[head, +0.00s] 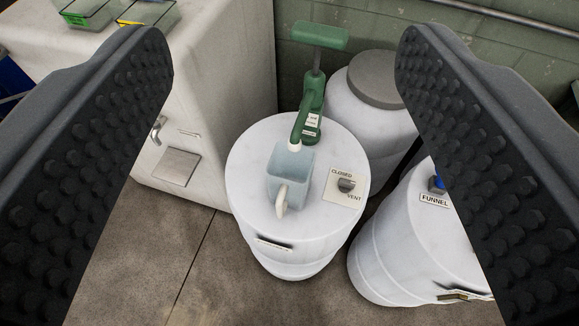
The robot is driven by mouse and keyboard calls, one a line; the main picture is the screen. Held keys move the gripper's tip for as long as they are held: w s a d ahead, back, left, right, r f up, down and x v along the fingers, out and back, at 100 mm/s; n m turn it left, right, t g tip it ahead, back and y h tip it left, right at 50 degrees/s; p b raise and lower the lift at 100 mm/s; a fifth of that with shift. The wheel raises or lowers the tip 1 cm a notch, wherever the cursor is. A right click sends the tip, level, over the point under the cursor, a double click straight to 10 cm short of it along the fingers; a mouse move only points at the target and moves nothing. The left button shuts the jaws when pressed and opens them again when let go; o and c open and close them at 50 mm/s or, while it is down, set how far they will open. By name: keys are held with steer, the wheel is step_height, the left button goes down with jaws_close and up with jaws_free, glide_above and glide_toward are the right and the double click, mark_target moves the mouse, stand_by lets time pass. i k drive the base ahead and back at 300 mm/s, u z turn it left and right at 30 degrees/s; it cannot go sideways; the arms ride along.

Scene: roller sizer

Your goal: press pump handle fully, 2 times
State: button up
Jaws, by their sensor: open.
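The green pump (309,112) stands on the lid of a white drum (258,170). Its green T-shaped handle (320,35) is up, with a length of grey rod showing below it. The pump's spout points down into a translucent grey-blue jug (288,170) with a pale handle, which sits on the drum lid. My gripper (284,45) is open and empty. Its two dark studded fingers are at the left and right of the view, wide apart, with the pump between them in the picture. It does not touch the handle.
A vent knob (346,185) with a CLOSED/VENT label is on the drum lid. A second white drum labelled FUNNEL (390,250) is at right. A white drum with a grey cap (380,78) stands behind. A large white cabinet (215,70) with trays on top is at left.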

mark_target(320, 35)
steer(key=k, duration=1.35)
steer(key=z, duration=0.25)
steer(key=i, duration=1.95)
steer(key=u, duration=0.8)
